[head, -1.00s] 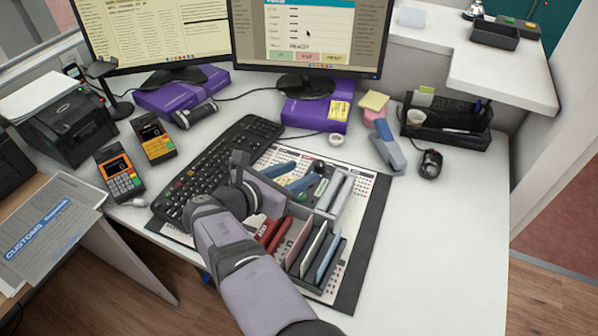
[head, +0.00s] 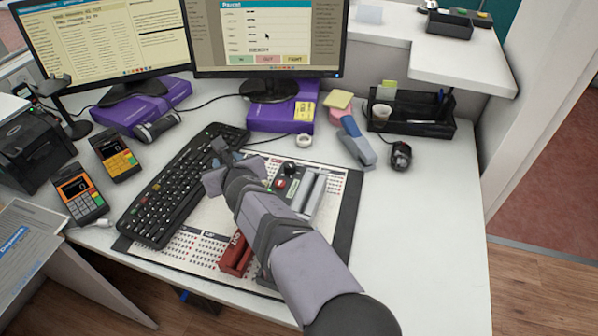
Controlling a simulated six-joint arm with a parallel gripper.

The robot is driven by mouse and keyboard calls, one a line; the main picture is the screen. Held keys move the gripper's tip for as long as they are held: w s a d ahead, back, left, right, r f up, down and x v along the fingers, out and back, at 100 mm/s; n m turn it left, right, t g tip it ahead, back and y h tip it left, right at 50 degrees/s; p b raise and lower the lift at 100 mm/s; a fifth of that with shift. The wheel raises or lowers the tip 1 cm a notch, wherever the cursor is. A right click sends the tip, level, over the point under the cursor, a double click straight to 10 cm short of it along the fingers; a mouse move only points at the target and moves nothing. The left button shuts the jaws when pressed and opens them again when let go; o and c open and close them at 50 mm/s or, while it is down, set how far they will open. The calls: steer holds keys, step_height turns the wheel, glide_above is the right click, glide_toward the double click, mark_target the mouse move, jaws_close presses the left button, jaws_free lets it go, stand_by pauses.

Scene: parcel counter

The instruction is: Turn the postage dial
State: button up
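A dark box-like unit lies on the desk mat, partly hidden by my arm. On it I see a round black knob (head: 288,168), which may be the postage dial, with a red button (head: 281,184) just below it. No marking on the knob can be read. My gripper (head: 219,158) is above the right end of the keyboard, to the left of the knob and apart from it. Its fingers are small and seen from behind, so I cannot tell if they are open. No held thing shows.
A black keyboard (head: 182,188) lies left of the unit. A red item (head: 236,254) stands beside my forearm. A blue-grey stapler (head: 357,148), a tape roll (head: 304,141) and a mouse (head: 401,155) are behind and right. The desk (head: 425,235) at right is clear.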

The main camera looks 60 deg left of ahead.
mark_target(294, 168)
steer(key=shift+m+g+y, duration=0.6)
steer(key=shift+m, duration=0.2)
steer(key=w, duration=0.8)
steer(key=shift+w+a+r, duration=0.1)
steer(key=shift+r, duration=0.1)
steer(key=w+d+g+y+b, duration=0.1)
steer(key=w+d, duration=0.1)
steer(key=w, duration=0.1)
steer(key=w+d+n+g+b, duration=0.1)
steer(key=w+d+g, duration=0.1)
steer(key=w+d, duration=0.1)
steer(key=w+d+g+y+b, duration=0.1)
steer(key=w+d, duration=0.2)
steer(key=w, duration=0.1)
steer(key=shift+w+r+n+g+y+b, duration=0.25)
steer(key=shift+w+n+g+y+b, duration=0.05)
steer(key=shift+w+n+b, duration=0.1)
steer(key=d+n+g+b, duration=0.1)
steer(key=d+n, duration=0.1)
steer(key=d+f+n+g, duration=0.1)
steer(key=d, duration=0.2)
steer(key=d+n+g+b, duration=0.1)
steer(key=d+n+g, duration=0.1)
steer(key=d, duration=0.1)
steer(key=shift+s+d+f+n+h+b, duration=0.15)
steer(key=shift+s+d+n+h+b, duration=0.15)
steer(key=shift+h, duration=0.1)
steer(key=shift+p+x, duration=0.3)
steer(key=shift+x, duration=3.45)
jaws_close()
